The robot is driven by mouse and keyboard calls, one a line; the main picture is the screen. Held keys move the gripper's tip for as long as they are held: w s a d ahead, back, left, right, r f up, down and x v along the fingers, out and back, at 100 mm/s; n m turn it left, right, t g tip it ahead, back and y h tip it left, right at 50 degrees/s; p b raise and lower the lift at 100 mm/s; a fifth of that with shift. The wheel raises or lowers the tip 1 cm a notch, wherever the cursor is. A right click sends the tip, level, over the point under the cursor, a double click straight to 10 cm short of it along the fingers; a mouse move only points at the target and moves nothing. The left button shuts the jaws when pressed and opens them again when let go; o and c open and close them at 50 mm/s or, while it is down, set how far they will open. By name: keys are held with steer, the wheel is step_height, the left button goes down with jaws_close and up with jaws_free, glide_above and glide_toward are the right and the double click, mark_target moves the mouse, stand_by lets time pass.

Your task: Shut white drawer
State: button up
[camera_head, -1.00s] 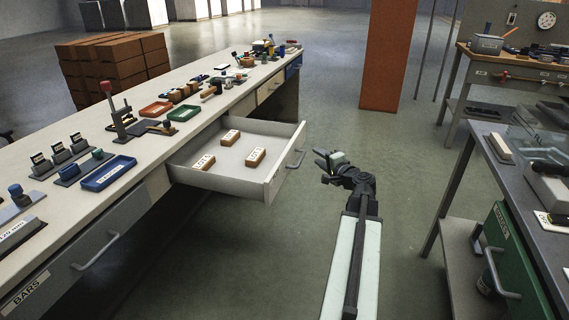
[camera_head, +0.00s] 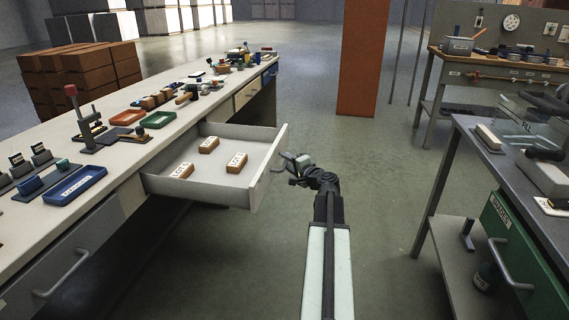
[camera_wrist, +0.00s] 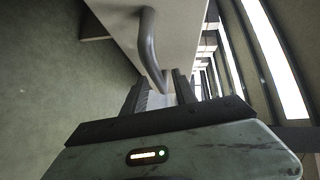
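The white drawer (camera_head: 264,181) is pulled out from the long workbench on the left, with several small labelled brown blocks (camera_head: 209,145) inside. Its curved grey handle (camera_wrist: 150,50) shows in the wrist view against the pale drawer front (camera_wrist: 179,35). My gripper (camera_head: 292,161) is just right of the drawer front, at the handle. In the wrist view my gripper (camera_wrist: 160,90) has its two fingers apart, with the lower end of the handle between or just ahead of them. I cannot tell whether they touch it.
The long workbench (camera_head: 110,165) carries trays, stamps and tools. A dark-topped bench (camera_head: 490,175) with a green drawer (camera_head: 515,245) stands on the right. An orange pillar (camera_head: 362,60) is ahead. The floor between the benches (camera_head: 385,190) is clear.

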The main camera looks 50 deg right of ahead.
steer(key=shift+x, duration=0.75)
steer(key=shift+a, duration=0.1)
steer(key=shift+c, duration=0.3)
jaws_close()
stand_by(0.5)
